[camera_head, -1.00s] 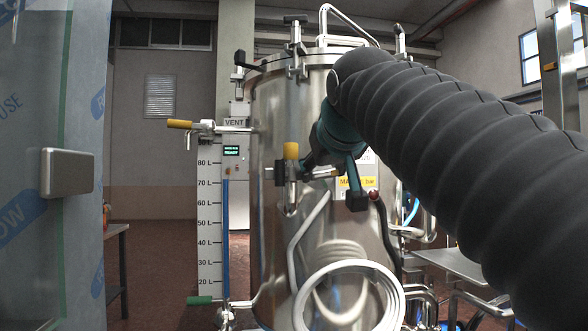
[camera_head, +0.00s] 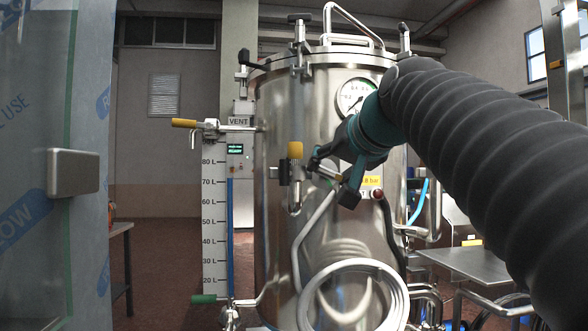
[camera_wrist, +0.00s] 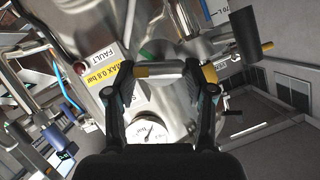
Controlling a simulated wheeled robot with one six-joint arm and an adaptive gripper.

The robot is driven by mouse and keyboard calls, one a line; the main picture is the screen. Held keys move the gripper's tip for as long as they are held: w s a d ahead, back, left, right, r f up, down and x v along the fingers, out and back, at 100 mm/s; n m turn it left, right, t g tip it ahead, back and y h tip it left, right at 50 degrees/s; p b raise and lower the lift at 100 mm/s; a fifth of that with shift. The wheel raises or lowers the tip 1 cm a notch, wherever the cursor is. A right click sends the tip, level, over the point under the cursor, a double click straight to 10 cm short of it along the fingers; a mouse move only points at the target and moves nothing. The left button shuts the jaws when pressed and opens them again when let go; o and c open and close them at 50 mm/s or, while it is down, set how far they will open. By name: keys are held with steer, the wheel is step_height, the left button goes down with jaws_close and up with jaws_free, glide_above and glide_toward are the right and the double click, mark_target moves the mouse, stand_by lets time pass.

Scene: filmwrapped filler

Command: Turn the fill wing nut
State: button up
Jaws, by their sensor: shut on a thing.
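My gripper (camera_head: 330,180) reaches in from the upper right, in front of the steel tank (camera_head: 335,240). In the wrist view, my gripper (camera_wrist: 162,84) has its two dark fingers shut on a short bright metal bar with yellowish ends, apparently the fill wing nut (camera_wrist: 168,70). In the head view the fingers hide most of it; its exact shape and turn angle cannot be told. Just left of the fingers is an upright metal fitting with a yellow top (camera_head: 295,150) and a black part (camera_head: 283,172).
A round pressure gauge (camera_head: 355,98) sits above my gripper. A yellow label (camera_head: 372,181) and red button (camera_head: 377,194) are to its right. The litre scale (camera_head: 214,225) and yellow-handled vent valve (camera_head: 185,123) stand left. A coiled pipe (camera_head: 355,268) lies below.

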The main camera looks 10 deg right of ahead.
steer(key=m, duration=0.1)
steer(key=m+y+b, duration=0.1)
steer(key=m, duration=0.1)
steer(key=shift+d+f+t+y, duration=0.2)
steer(key=shift+d+t+y, duration=0.1)
steer(key=shift+y, duration=0.1)
steer(key=shift+m+t+y+b, duration=0.3)
steer(key=shift+m+y+b, duration=0.4)
steer(key=shift+m, duration=0.4)
steer(key=o, duration=1.2)
steer(key=shift+c, duration=0.2)
steer(key=v, duration=0.7)
steer(key=shift+s, duration=0.2)
